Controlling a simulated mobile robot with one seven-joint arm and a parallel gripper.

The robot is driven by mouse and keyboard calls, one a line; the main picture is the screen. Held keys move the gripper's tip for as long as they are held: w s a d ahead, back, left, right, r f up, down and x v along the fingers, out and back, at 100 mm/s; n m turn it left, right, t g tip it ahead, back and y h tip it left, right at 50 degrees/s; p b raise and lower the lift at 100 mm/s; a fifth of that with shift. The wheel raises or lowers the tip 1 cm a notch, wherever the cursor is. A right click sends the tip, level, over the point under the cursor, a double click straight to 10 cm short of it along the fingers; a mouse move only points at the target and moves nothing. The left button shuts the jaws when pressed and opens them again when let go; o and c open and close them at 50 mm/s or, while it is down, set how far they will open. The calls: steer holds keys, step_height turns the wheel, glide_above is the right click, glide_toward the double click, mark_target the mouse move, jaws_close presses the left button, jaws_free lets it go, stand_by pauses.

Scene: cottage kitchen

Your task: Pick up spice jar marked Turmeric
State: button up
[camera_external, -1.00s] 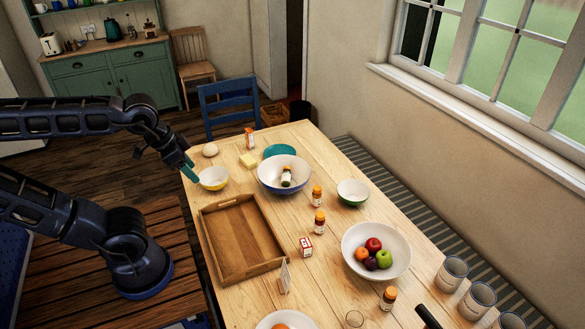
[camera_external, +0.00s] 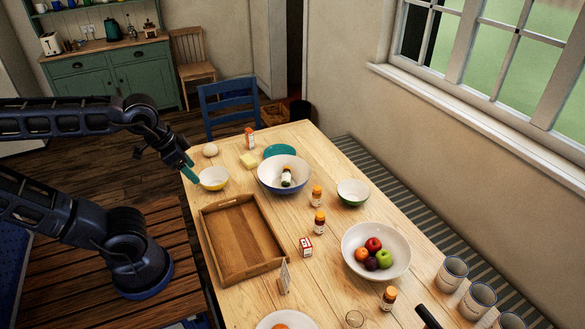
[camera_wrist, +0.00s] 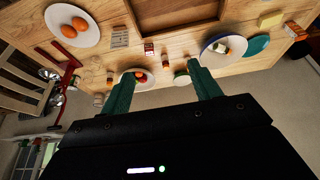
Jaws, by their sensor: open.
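Several spice jars are on the wooden table, their labels too small to read, so I cannot tell which is Turmeric. In the external view, one orange-capped jar (camera_external: 317,196) stands right of the blue bowl, a second orange-capped jar (camera_external: 320,223) stands nearer the camera, and a third orange-capped jar (camera_external: 389,297) is near the front. Another jar (camera_external: 286,177) lies inside the blue bowl (camera_external: 269,183).
A wooden tray (camera_external: 205,230) occupies the table's left side. A fruit bowl (camera_external: 350,254), green bowl (camera_external: 353,194), red-and-white box (camera_external: 306,246) and mugs (camera_external: 452,271) stand around the jars. A window wall borders the right.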

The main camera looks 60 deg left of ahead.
steer(key=w+m, duration=0.2)
steer(key=w, duration=1.2)
steer(key=m+g+h, duration=0.1)
steer(key=m+h, duration=0.2)
steer(key=m, duration=0.3)
glide_above(317, 188)
steer(key=s+a, duration=0.2)
step_height(317, 188, down, 28)
steer(key=x, duration=0.5)
steer(key=shift+d, duration=0.1)
steer(key=shift+s+a+x, duration=0.1)
steer(key=shift+a+x, duration=0.05)
steer(key=shift+x, duration=1.25)
steer(key=shift+s+a+x, duration=0.15)
steer(key=shift+x, duration=1.3)
steer(key=shift+f, duration=0.1)
steer(key=c, duration=1.1)
